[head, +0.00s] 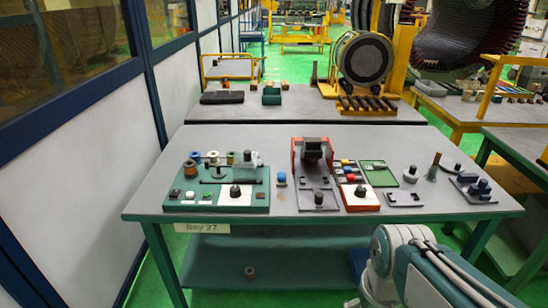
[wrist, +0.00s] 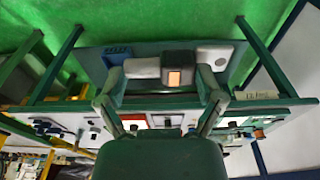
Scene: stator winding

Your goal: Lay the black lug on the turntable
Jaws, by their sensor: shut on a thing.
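In the wrist view my gripper (wrist: 166,82) has one finger on each side of a dark block with an orange face (wrist: 178,72), which looks like the black lug. A pale grey bar-like part (wrist: 142,68) lies between the block and the left finger; I cannot tell whether it belongs to the block. In the head view my arm is at the bottom right, and the gripper and held block are out of sight.
A small cylinder (head: 250,272) stands on the lower shelf.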

